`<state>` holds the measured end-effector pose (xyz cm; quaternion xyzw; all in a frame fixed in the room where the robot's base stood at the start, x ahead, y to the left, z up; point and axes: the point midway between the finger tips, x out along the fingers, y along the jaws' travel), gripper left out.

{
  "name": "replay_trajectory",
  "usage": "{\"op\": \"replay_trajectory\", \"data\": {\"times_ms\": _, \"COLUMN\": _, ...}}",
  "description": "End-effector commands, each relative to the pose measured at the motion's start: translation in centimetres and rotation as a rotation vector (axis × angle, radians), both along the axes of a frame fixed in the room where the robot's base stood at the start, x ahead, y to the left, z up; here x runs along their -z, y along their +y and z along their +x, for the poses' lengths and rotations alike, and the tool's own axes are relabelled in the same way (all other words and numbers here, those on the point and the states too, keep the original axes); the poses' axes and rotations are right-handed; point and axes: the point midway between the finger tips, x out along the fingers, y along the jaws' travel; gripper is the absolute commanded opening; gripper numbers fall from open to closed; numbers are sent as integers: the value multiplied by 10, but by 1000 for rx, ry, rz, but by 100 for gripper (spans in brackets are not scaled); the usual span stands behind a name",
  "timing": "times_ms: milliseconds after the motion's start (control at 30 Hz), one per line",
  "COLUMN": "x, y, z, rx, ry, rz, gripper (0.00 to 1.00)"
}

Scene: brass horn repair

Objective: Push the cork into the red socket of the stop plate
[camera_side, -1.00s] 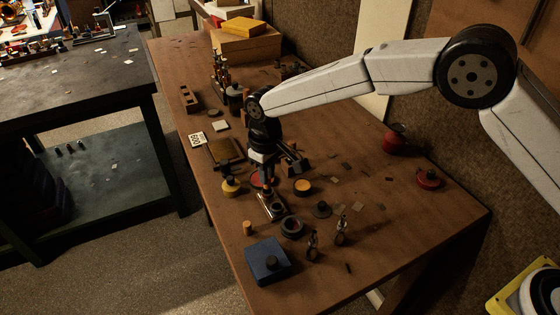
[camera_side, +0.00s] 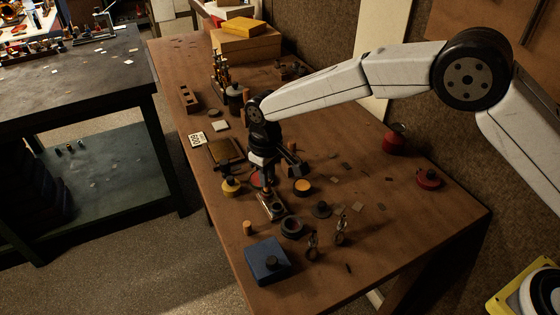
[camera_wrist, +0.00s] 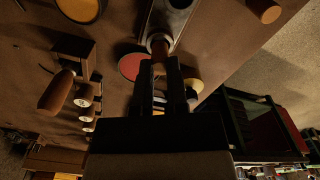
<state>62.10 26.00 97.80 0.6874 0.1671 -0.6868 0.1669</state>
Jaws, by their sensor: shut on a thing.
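My gripper (camera_side: 267,188) is shut on a small brown cork (camera_wrist: 159,66), which sits between the two fingers in the wrist view. The fingers point down at the stop plate (camera_side: 275,210), a narrow grey metal plate on the bench. The plate also shows at the top of the wrist view (camera_wrist: 172,14), where the cork's far end is at a dark round fitting on it. I cannot tell how deep the cork is in it. The red socket's colour is hidden there.
A loose cork-coloured cylinder (camera_side: 247,228) and a blue box (camera_side: 267,260) stand nearby. A dark ring (camera_side: 292,227) is right of the plate. A yellow pot (camera_side: 231,187) and an orange-topped tin (camera_side: 302,187) flank my gripper. A red disc (camera_wrist: 132,67) lies close by.

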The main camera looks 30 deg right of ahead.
Motion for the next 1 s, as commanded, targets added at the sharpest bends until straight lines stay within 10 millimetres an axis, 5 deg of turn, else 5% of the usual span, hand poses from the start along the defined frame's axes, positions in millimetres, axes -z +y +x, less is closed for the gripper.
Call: {"op": "replay_trajectory", "data": {"times_ms": 1000, "x": 18, "y": 0, "z": 0, "rx": 0, "ry": 0, "rz": 0, "gripper": 0}}
